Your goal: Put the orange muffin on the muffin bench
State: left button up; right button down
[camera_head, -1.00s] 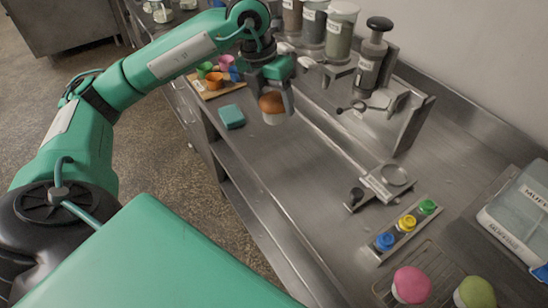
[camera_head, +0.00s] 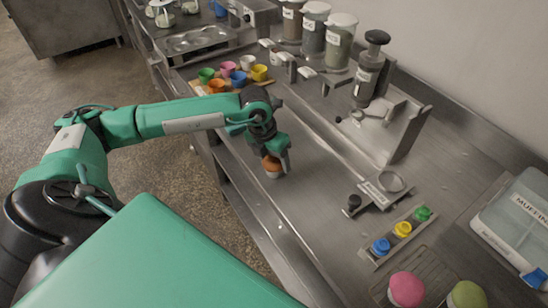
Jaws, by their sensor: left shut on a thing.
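The orange muffin (camera_head: 271,164) has a brown-orange top and a pale base. My left gripper (camera_head: 275,162) is shut on it, pointing down, near the front edge of the steel worktop (camera_head: 310,190). The muffin is low over the worktop; I cannot tell whether its base touches it. A pink-topped muffin (camera_head: 407,288) and a green-topped muffin (camera_head: 467,295) stand on a wire rack (camera_head: 432,264) at the lower right. My right gripper is not in view.
Coloured cups (camera_head: 228,69) stand on a board behind my left arm. A press (camera_head: 368,70), a small scale (camera_head: 380,190) and a rack of coloured-lidded pots (camera_head: 402,230) stand to the right. A clear box (camera_head: 515,215) labelled for muffins is at far right. Bare steel surrounds the muffin.

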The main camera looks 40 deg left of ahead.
pick_arm(q)
jog(key=shift+f, duration=0.1)
jog(key=shift+f, duration=0.15)
jog(key=o, duration=0.8)
jog(key=shift+c, duration=0.2)
jog(key=shift+r, duration=0.5)
jog(key=b+v, duration=0.2)
jog(key=v, duration=0.9)
jog(key=shift+r, duration=0.25)
jog(key=shift+s+f, duration=0.1)
